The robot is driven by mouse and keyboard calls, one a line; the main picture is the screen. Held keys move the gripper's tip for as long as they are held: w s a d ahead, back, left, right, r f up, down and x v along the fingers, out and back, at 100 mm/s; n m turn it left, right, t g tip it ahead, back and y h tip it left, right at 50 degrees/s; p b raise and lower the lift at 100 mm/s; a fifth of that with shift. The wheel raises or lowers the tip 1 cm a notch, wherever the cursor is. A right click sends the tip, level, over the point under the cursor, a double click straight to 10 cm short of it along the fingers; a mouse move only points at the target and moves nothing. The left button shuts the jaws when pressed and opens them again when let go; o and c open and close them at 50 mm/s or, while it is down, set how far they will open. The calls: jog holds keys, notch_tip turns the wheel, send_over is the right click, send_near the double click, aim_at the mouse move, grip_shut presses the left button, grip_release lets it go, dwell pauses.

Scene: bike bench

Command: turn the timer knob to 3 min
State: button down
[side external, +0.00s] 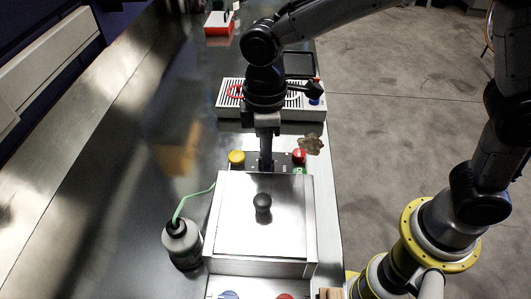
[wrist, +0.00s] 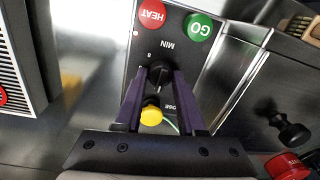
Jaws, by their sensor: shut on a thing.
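The black timer knob (wrist: 158,74) sits on a dark control panel (wrist: 178,50) below the MIN label in the wrist view. My gripper (wrist: 160,76) is shut on the knob, with a finger on each side of it. A figure that looks like 8 shows beside the knob; other scale marks are hidden and I cannot read the setting. In the side view my gripper (side external: 266,165) points down at the panel behind the steel box, and the knob is hidden there.
A lidded steel box (side external: 290,240), a bottle (side external: 183,245) with a green tube, and a vented unit (side external: 290,104) stand near.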

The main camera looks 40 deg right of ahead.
jog(key=m, duration=0.4)
jog(key=shift+m, duration=1.9)
jog(key=shift+r, duration=0.1)
jog(key=c, duration=0.5)
grip_release()
jog(key=r, duration=0.9)
jog(key=d+r, duration=0.1)
jog(key=r, duration=0.3)
jog(key=shift+w+r, duration=0.1)
jog(key=shift+r, duration=0.25)
